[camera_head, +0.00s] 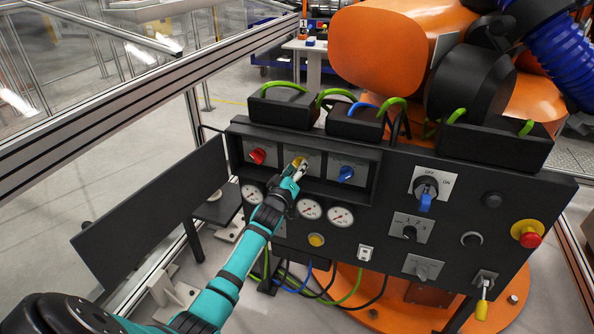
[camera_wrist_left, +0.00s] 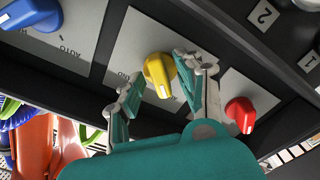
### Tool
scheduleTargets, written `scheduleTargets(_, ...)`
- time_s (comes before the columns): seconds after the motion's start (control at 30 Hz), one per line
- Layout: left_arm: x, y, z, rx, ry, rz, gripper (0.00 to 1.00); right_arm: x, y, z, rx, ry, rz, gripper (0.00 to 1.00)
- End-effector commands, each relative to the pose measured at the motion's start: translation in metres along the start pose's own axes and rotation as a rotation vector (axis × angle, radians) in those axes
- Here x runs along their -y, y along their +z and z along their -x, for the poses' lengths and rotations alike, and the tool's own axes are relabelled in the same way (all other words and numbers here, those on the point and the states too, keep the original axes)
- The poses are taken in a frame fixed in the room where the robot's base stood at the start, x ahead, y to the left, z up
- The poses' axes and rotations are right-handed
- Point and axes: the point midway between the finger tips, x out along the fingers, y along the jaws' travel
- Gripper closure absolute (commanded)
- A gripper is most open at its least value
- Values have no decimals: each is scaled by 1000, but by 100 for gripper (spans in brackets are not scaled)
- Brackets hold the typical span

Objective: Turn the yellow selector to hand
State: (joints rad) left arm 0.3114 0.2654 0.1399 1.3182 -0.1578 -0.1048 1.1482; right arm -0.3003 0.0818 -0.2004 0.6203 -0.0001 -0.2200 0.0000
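The yellow selector (camera_head: 299,162) is the middle one of a row of three on the upper recessed strip of the black control panel. My left gripper (camera_head: 298,168) is right at it and partly covers it in the head view. In the left wrist view the yellow selector (camera_wrist_left: 159,75) shows between the two spread fingers, close to the right-hand finger. I cannot tell whether that finger touches it. The plate lettering is partly hidden and appears upside down in this view. My right gripper is not in view.
A red selector (camera_head: 257,156) and a blue selector (camera_head: 346,173) flank the yellow one. Gauges (camera_head: 309,208), more switches and a red emergency stop (camera_head: 530,239) sit on the panel. A dark flat board (camera_head: 150,220) stands left of my arm.

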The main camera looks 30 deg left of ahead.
Motion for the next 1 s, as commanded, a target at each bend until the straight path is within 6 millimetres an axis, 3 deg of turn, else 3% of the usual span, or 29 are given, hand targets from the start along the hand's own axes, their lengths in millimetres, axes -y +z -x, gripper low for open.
scheduleTargets(0.03, 0, 0, 0, 0, 0, 0, 72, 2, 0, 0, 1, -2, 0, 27)
scheduleTargets(0.27, 0, 0, 0, 0, 0, 0, 100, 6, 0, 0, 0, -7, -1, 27)
scheduleTargets(0.67, 0, 0, 0, 0, -1, -35, 100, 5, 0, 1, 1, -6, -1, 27)
scheduleTargets(1.0, 0, 0, 0, 0, -1, -252, 100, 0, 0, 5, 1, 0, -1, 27)
